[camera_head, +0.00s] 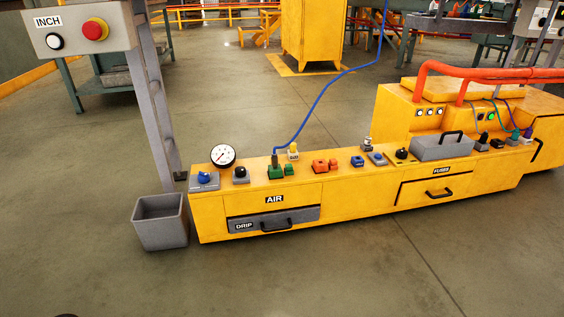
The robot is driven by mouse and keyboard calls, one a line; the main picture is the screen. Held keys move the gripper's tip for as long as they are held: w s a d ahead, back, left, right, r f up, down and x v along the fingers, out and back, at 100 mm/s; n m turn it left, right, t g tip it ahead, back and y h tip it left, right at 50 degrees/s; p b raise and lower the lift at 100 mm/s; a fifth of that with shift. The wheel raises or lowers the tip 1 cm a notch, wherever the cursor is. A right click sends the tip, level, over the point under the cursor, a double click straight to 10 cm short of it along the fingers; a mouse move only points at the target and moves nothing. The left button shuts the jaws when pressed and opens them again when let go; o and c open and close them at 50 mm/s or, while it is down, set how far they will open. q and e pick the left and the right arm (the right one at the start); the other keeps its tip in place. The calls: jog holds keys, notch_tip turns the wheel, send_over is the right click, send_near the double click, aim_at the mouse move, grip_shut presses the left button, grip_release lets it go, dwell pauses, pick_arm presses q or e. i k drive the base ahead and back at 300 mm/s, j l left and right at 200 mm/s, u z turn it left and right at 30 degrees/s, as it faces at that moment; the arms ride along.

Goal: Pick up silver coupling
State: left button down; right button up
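A small silver-grey upright piece (367,144), which looks like the silver coupling, stands toward the back edge of the long yellow bench (350,193). It is just behind a blue fitting (357,160) and a grey-blue fitting (377,158). It is small in the picture, so its exact shape is hard to tell. Neither of my grippers shows in the head view.
Green (280,170) and orange (320,166) fittings sit left of it. A grey box (441,148) stands to the right. A grey bin (160,222) is at the bench's left end. The front floor is clear.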

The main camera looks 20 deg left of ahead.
aim_at(274, 161)
jog(key=i+l+u, duration=0.25)
jog(key=i, duration=0.35)
jog(key=i+l+u, duration=0.2)
jog(key=i+l, duration=0.15)
jog(key=i, duration=0.3)
jog(key=i+l+u, duration=0.25)
jog(key=i+l, duration=0.2)
jog(key=i, duration=0.1)
